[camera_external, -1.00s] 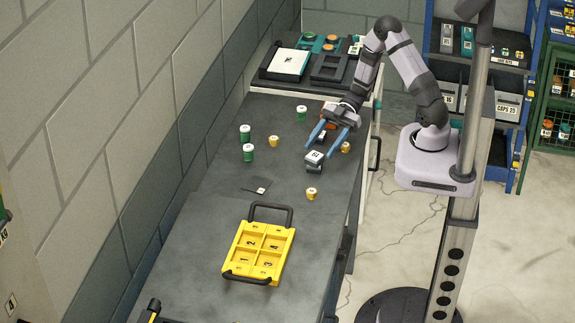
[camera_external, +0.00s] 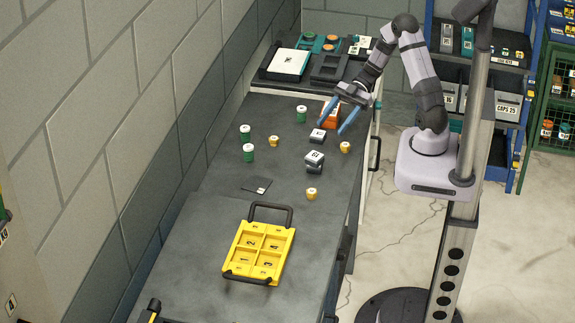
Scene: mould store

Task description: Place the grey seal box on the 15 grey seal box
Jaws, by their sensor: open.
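A grey box with a white labelled top (camera_external: 314,156) sits on another dark grey box (camera_external: 314,168) on the bench; the two look stacked, slightly askew. The print on the label is too small to read surely. Another small grey box with a pale top (camera_external: 317,135) lies just behind them, apart from the stack. My gripper (camera_external: 333,129) is open with blue fingers pointing down toward the bench, behind the stack and to its right. Nothing shows held between the fingers. An orange box (camera_external: 331,113) shows behind and between the fingers.
Yellow jars (camera_external: 345,147) and (camera_external: 311,193) stand close to the stack, another yellow jar (camera_external: 273,141) further left. Green jars (camera_external: 248,153) stand at left. A dark flat card (camera_external: 256,186) and a yellow numbered tray (camera_external: 258,250) lie nearer. Black trays (camera_external: 288,64) stand at the back.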

